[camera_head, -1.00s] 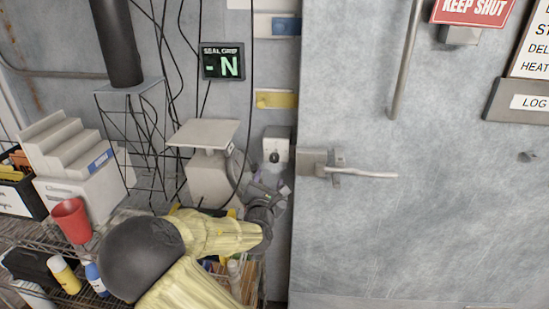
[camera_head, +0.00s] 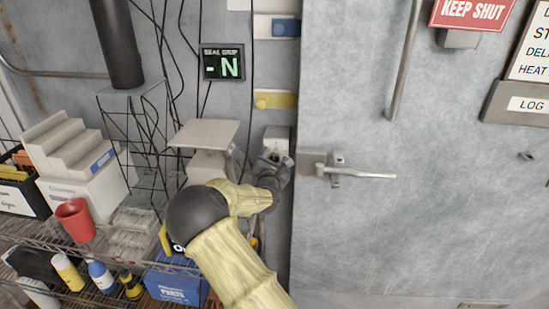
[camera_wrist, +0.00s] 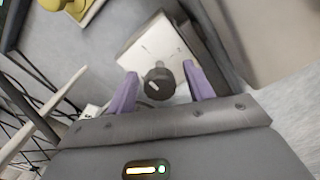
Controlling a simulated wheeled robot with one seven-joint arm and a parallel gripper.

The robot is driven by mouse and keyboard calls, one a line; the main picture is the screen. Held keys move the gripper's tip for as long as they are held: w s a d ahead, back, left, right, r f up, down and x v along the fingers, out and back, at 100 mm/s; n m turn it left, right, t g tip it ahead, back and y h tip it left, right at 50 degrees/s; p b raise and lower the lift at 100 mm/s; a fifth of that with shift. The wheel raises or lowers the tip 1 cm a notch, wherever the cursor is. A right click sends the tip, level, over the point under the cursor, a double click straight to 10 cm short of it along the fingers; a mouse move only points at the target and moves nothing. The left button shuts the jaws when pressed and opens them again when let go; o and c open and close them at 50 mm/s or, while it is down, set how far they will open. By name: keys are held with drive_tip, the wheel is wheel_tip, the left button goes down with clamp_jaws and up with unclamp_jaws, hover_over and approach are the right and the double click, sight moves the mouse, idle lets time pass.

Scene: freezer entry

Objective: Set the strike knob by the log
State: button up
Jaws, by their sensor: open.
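The strike knob (camera_wrist: 158,84) is a dark round knob with a white pointer line, on a pale plate (camera_wrist: 152,45) beside the door edge. In the wrist view it sits between the two purple fingers of my gripper (camera_wrist: 160,90), which are open with a finger on each side. I cannot tell whether they touch it. In the head view my gripper (camera_head: 272,160) covers the knob, and only the top of the plate (camera_head: 277,133) shows. The log board (camera_head: 525,103) hangs on the door at the right; its small writing is cut off. The seal grip display (camera_head: 223,63) reads "-N".
The door (camera_head: 430,220) with its lever handle (camera_head: 355,174) is right of my gripper. A wire shelf (camera_head: 110,245) holds a red cup (camera_head: 74,219), bottles and a blue parts bin (camera_head: 178,288).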

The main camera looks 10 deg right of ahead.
drive_tip(key=c, duration=1)
drive_tip(key=shift+o, duration=0.2)
